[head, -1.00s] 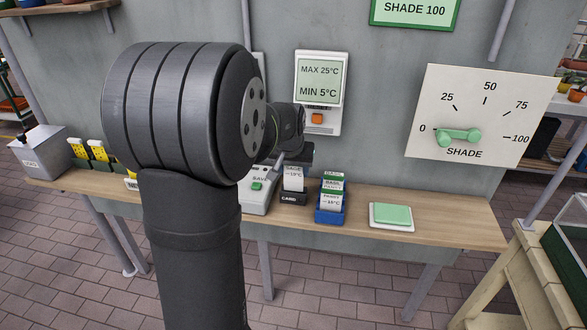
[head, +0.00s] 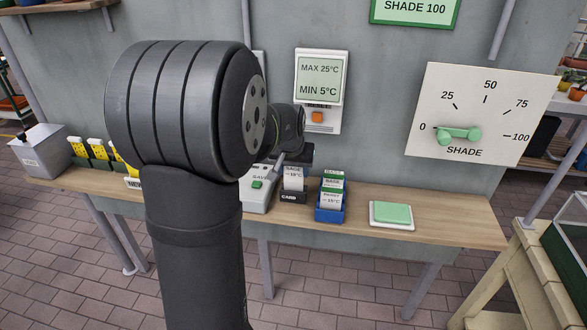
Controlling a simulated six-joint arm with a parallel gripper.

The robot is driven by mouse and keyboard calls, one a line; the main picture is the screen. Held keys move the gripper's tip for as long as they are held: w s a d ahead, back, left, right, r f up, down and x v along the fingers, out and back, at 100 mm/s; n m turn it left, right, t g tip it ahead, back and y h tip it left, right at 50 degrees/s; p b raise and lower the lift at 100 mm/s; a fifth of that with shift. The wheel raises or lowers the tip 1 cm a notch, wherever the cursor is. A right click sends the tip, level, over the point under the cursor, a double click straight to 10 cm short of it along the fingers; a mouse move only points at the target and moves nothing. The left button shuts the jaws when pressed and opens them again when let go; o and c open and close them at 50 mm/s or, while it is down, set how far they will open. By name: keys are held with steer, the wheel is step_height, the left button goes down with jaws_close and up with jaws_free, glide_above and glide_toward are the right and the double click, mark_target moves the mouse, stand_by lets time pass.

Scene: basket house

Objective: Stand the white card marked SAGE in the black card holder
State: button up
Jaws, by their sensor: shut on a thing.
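The white SAGE card (head: 293,180) stands upright at the black card holder (head: 292,197), its lower edge at the holder's slot. Whether it is fully seated I cannot tell. My gripper (head: 297,160) is directly above, at the card's top edge, shut on the card. My own arm fills the left middle of the head view and hides part of the bench; the fingertips are small and partly hidden.
A blue box (head: 331,214) of cards stands just right of the holder. A grey device with a green button (head: 257,184) stands close on the left. A green pad (head: 391,213) lies farther right. The wall unit (head: 320,90) hangs behind my gripper.

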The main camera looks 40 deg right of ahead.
steer(key=shift+f, duration=0.7)
stand_by(0.3)
steer(key=o, duration=1)
steer(key=shift+o, duration=0.2)
steer(key=shift+r, duration=3.5)
